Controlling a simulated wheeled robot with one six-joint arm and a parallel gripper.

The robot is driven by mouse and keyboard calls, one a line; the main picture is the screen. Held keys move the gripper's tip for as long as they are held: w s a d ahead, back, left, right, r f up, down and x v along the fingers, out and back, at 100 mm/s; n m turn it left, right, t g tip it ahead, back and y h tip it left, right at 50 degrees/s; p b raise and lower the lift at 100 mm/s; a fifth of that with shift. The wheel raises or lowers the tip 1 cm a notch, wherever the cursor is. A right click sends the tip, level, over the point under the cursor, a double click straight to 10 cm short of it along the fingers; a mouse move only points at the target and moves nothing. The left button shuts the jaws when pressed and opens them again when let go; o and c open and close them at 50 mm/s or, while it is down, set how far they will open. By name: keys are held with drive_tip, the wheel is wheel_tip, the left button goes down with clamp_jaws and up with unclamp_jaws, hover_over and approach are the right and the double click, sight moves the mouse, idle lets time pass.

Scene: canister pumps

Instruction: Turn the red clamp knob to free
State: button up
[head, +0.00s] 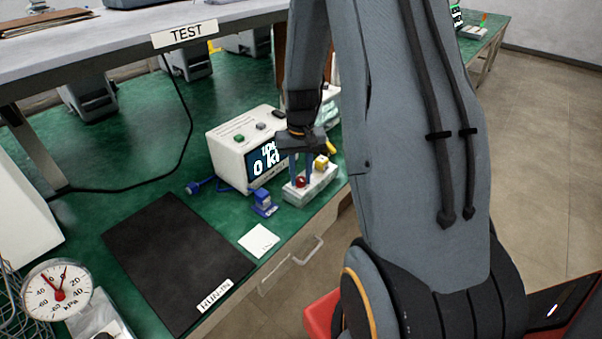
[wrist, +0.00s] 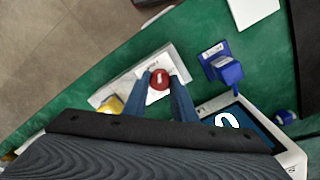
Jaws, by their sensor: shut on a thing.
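The red clamp knob (head: 301,182) sits on a white block (head: 318,188) near the bench's front edge. In the wrist view the round red knob (wrist: 159,79) lies between the two blue fingers of my gripper (wrist: 160,82). My gripper (head: 300,176) points down at the block and is shut on the knob. A small white mark shows on the knob's top, too small to read. A yellow part (head: 321,163) sits on the same block, beside the knob; it also shows in the wrist view (wrist: 112,103).
A white box with a screen (head: 228,160) stands close behind my gripper. A blue fitting (head: 263,204) stands left of the block, with a white card (head: 258,241) in front. A black mat (head: 165,250) lies at left. A shelf marked TEST (head: 186,34) overhangs the bench.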

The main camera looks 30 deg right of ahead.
sight(300, 178)
drive_tip(key=n+p, duration=0.1)
drive_tip(key=n, duration=0.4)
drive_tip(key=shift+w+r+n, duration=0.1)
drive_tip(key=shift+w+n, duration=0.05)
drive_tip(key=shift+n, duration=0.25)
idle(0.4)
drive_tip(key=o, duration=1)
drive_tip(key=shift+o, duration=0.2)
wheel_tip(300, 178, up, 7)
drive_tip(key=shift+f+b, duration=0.2)
drive_tip(key=shift+b, duration=0.35)
drive_tip(key=shift+r, duration=0.55)
drive_tip(key=shift+a, duration=0.15)
